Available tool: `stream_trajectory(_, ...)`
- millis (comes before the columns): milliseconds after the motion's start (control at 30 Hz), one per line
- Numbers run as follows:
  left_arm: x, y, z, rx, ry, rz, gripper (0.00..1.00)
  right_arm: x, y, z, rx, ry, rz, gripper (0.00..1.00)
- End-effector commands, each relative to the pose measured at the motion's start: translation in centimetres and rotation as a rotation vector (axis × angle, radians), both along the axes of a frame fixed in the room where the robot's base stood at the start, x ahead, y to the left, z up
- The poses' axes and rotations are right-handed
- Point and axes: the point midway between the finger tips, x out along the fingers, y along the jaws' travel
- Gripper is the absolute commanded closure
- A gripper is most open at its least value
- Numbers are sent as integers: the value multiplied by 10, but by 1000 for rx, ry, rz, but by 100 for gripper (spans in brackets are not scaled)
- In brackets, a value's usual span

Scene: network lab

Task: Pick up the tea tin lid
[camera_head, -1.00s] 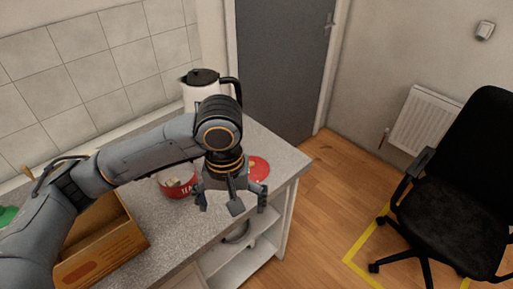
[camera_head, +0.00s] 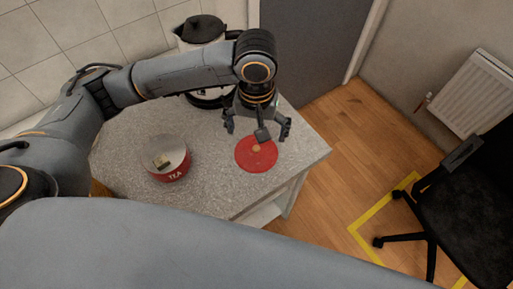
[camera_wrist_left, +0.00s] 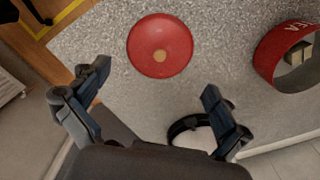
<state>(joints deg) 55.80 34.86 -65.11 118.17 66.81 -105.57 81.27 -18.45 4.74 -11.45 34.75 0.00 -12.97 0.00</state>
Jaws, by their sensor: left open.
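The tea tin lid (camera_head: 253,160) is a round red disc with a pale knob in its middle. It lies flat on the speckled grey counter, near the right end. It also shows in the left wrist view (camera_wrist_left: 160,38), beyond my fingertips. My left gripper (camera_head: 257,130) is open and empty, above the counter at the lid's far side; one finger overlaps the lid's far edge in the head view. The red tea tin (camera_head: 168,172) stands open to the left of the lid, with small pale pieces inside. It also shows in the left wrist view (camera_wrist_left: 270,58). My right gripper is not in view.
A white kettle with a black lid (camera_head: 200,32) stands behind my left arm by the tiled wall. The counter (camera_head: 215,200) is clear around the lid. Its right edge drops to the wooden floor. A black chair (camera_head: 465,200) stands at the right.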

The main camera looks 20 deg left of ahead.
Motion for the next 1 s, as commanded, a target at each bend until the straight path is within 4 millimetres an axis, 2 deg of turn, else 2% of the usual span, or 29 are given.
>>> stream_trajectory(133,0,0,-20,0,1,1,0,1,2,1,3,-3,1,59)
stream_trajectory(333,0,1,-33,2,1,2,0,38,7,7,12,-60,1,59)
stream_trajectory(433,-1,3,-47,3,2,2,0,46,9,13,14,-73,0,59)
stream_trajectory(633,-1,3,-74,1,0,1,0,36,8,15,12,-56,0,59)
stream_trajectory(800,-1,2,-79,0,-2,0,0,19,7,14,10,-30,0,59)
stream_trajectory(900,-1,2,-79,0,-2,0,0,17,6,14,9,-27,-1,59)
stream_trajectory(933,-1,2,-79,0,-2,0,2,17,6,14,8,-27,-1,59)
stream_trajectory(1000,-1,2,-79,0,-2,0,16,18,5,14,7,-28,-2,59)
